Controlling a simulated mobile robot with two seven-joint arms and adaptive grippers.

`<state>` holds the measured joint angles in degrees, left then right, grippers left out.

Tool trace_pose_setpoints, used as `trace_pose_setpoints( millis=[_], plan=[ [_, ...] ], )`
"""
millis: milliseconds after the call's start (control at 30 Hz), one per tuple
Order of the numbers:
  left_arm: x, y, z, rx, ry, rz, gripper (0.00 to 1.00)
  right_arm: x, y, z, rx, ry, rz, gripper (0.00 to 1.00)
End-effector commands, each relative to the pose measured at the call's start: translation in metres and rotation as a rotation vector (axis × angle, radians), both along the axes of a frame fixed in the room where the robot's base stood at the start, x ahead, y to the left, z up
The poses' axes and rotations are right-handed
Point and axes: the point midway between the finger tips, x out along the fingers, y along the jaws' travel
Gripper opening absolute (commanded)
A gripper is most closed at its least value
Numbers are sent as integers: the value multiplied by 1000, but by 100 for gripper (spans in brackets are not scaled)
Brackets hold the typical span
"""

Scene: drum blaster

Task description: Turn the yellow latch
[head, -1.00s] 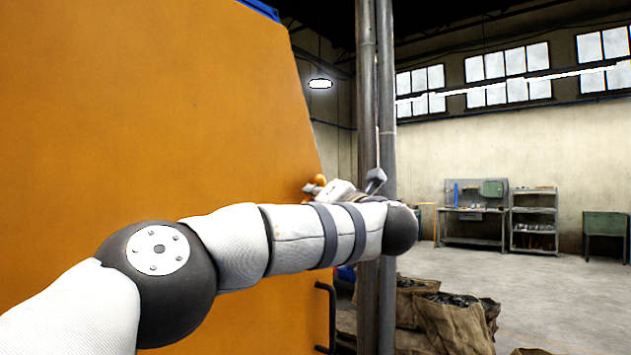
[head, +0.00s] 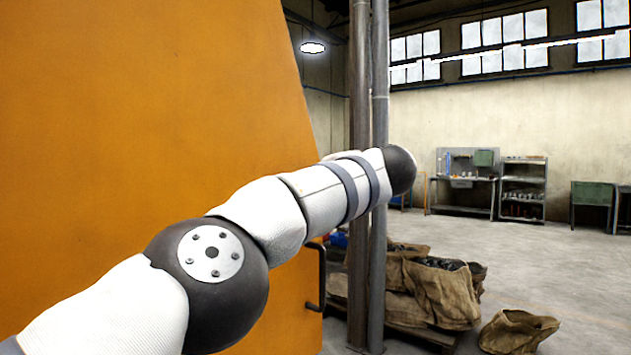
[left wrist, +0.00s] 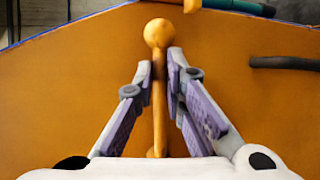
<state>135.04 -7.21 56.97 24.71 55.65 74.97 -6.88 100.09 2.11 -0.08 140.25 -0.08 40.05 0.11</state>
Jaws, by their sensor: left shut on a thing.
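The yellow latch (left wrist: 158,36) shows in the left wrist view as a rod with a round ball at its end, lying over the orange panel. My left gripper (left wrist: 164,70) has its two fingers closed on either side of the rod, just below the ball. In the head view my left arm reaches across the orange panel (head: 130,120), and its gripper and the latch are hidden behind the arm. My right gripper is in neither view.
A dark handle (head: 318,275) sticks out at the panel's right edge. Grey vertical pipes (head: 379,120) stand just beyond it. Brown sacks (head: 440,290) sit on a pallet behind. A workbench (head: 463,183) and shelves (head: 523,190) stand along the far wall, with open floor in front.

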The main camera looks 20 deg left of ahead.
Motion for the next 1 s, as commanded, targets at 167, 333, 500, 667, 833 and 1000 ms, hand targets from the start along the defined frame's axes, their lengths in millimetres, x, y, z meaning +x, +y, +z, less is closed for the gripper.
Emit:
trace_pose_setpoints(
  millis=[167,333,500,667,833,1000],
  plan=[
    [0,-1,-5,11,35,0,0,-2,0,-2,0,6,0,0],
    [0,0,-6,15,47,0,0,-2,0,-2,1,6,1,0],
    [-1,0,-6,15,49,1,0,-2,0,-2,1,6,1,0],
    [-1,0,-6,15,49,2,16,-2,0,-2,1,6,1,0],
    [-1,0,-6,15,47,1,32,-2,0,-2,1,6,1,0],
    [-1,0,-5,16,45,1,32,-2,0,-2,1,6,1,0]
  ],
)
